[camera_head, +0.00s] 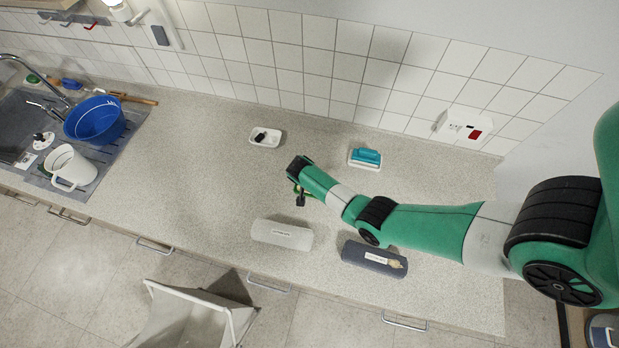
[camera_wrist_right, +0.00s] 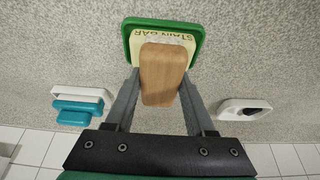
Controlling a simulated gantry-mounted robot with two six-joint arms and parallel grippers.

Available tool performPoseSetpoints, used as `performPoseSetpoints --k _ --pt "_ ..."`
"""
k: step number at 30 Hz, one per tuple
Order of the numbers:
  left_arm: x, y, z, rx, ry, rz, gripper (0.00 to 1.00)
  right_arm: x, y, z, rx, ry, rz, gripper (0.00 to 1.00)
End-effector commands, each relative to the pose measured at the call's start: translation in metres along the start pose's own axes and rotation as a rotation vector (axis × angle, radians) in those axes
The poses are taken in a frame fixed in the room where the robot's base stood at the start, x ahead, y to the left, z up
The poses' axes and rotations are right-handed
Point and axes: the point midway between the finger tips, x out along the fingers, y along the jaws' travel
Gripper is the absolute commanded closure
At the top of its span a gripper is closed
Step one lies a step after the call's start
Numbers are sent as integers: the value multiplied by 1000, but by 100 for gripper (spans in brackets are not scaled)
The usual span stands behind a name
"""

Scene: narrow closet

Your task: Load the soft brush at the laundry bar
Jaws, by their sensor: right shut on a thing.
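In the right wrist view, my right gripper (camera_wrist_right: 160,82) is shut on a wooden block (camera_wrist_right: 163,75), apparently the back of a brush. Its underside is hidden. The block is over a pale bar lettered "STAIN BAR" (camera_wrist_right: 176,38) in a green tray (camera_wrist_right: 135,22); I cannot tell whether they touch. In the head view, my right gripper (camera_head: 301,196) is over the middle of the counter and mostly covers the block and tray. My left gripper is not in view.
A blue bowl (camera_head: 95,120) and white jug (camera_head: 72,168) stand by the sink.

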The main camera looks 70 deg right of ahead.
Motion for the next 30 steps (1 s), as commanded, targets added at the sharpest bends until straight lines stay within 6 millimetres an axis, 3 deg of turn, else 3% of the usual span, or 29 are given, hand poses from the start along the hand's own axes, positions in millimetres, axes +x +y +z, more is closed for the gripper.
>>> performPoseSetpoints --k 30 --pt "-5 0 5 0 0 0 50 9 0 4 0 0 0 90"
